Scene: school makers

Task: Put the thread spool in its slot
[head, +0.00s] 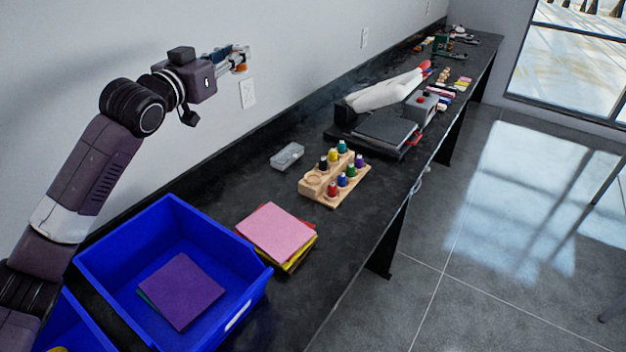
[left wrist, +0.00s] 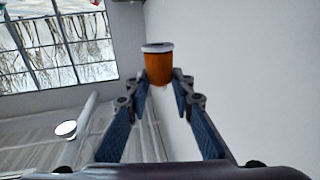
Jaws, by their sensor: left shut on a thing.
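An orange thread spool (left wrist: 159,68) with a pale end is held between the fingertips of my left gripper (left wrist: 160,82) in the left wrist view. In the head view my left gripper (head: 240,62) is raised in front of the wall, well above the counter. It is shut on the spool, of which only a small orange part (head: 241,68) shows there. The wooden spool holder (head: 345,187) sits on the black counter, right of and below the gripper. Several coloured spools stand in it, and an empty round slot (head: 313,179) shows at its left end. My right gripper is not in view.
A small clear box (head: 287,156) lies behind the holder. Pink and yellow sheets (head: 275,232) are stacked in front of it. A blue bin (head: 105,262) with a purple sheet (head: 180,290) stands at the front left. A dark flat machine (head: 385,130) is beyond the holder.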

